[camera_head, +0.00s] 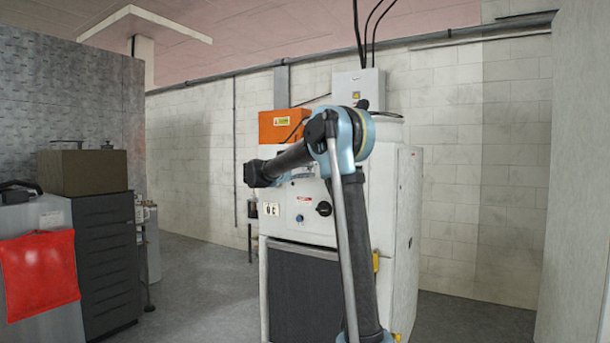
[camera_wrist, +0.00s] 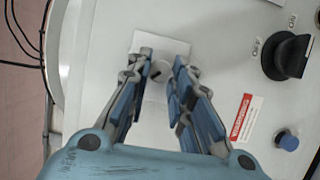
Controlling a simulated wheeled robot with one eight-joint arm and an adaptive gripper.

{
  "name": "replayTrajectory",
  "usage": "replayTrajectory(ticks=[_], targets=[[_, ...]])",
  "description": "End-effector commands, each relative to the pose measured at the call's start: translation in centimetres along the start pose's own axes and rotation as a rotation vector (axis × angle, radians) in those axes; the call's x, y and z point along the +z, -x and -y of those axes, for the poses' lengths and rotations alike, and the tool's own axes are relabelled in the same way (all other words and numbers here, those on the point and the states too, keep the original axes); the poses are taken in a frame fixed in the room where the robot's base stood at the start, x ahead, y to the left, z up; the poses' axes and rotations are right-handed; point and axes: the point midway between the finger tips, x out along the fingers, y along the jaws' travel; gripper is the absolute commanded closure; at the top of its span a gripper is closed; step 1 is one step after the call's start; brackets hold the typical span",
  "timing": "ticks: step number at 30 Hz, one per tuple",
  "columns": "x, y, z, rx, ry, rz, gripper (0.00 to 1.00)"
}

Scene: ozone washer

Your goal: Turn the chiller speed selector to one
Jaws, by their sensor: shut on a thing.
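In the wrist view, a small round pale selector (camera_wrist: 160,71) with a dark mark sits on a white plate (camera_wrist: 172,45) on the machine's light panel. My gripper (camera_wrist: 160,80) has its two blue-grey fingers on either side of this selector and is shut on it. The selector's markings are too small to read, so I cannot tell which position it points to. In the head view my arm reaches across the front of the white machine (camera_head: 405,220) and hides the selector.
A large black rotary knob (camera_wrist: 290,55), a red-and-white label (camera_wrist: 245,118) and a blue button (camera_wrist: 287,140) are to the right of my fingers. In the head view an orange box (camera_head: 282,125) stands on the machine. A dark drawer cabinet (camera_head: 105,255) stands at left, with open floor between.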

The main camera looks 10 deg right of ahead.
Motion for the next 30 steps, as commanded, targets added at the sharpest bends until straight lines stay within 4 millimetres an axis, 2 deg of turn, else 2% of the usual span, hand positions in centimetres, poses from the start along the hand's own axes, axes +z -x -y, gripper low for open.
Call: replayTrajectory(ticks=[3,4,6,7,16,20,23,30], targets=[[0.0,0.1,0.2,-0.005,-0.001,-0.001,1.0],[0.0,0.1,0.3,-0.005,-0.001,-0.001,0.77],[0.0,0.1,0.2,-0.005,-0.001,-0.001,0.61],[0.0,0.1,0.2,-0.005,-0.001,-0.001,0.59],[0.1,0.1,0.1,-0.003,-0.001,0.001,0.59],[0.0,0.7,0.1,-0.002,-0.001,0.0,0.59],[0.0,2.0,0.1,-0.002,-0.001,-0.002,0.59],[-0.1,6.6,0.2,-0.003,-0.001,-0.003,0.59]])
